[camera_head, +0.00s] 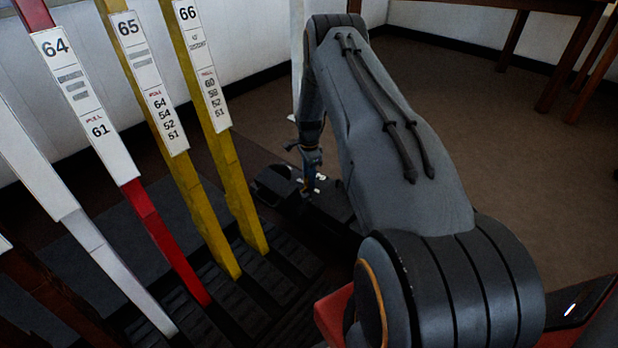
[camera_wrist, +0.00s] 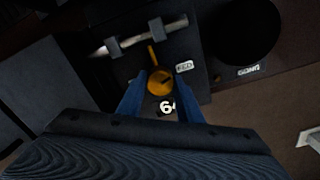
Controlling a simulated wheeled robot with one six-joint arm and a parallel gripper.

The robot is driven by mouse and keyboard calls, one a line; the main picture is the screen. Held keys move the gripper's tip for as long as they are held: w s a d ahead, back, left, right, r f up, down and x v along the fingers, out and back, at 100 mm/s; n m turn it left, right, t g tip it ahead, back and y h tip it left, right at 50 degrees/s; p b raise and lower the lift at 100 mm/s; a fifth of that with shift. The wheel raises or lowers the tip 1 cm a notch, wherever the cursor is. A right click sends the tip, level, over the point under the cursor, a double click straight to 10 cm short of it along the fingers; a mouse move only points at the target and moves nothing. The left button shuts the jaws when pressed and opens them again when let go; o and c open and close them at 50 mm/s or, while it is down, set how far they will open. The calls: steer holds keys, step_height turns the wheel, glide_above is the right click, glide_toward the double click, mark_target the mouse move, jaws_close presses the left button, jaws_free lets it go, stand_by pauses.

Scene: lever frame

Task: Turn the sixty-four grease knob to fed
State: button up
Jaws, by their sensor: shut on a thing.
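The grease knob (camera_wrist: 160,82) is a small round brass knob in the wrist view, on a dark plate with a white "64" tag, partly cut off by my gripper, below it. A thin brass stem or pointer reaches up from it. A white "FED" label (camera_wrist: 184,67) sits to its upper right; the pointer is not at that label. My gripper (camera_wrist: 158,84) has its two blue fingers either side of the knob, shut on it. In the head view my gripper (camera_head: 310,178) is low over dark fittings beyond the levers, and the knob is too small to make out.
Tall levers stand at the left: red lever 64 (camera_head: 150,215), yellow lever 65 (camera_head: 185,190) and yellow lever 66 (camera_head: 235,185). The wrist view shows a clamped metal rod (camera_wrist: 140,36) above the knob and a black round part (camera_wrist: 244,30) at upper right.

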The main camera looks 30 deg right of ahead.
steer(key=shift+m, duration=1.6)
steer(key=o, duration=1)
steer(key=shift+o, duration=0.2)
steer(key=shift+r, duration=0.15)
step_height(320, 180, up, 8)
steer(key=p, duration=0.3)
steer(key=shift+f, duration=0.2)
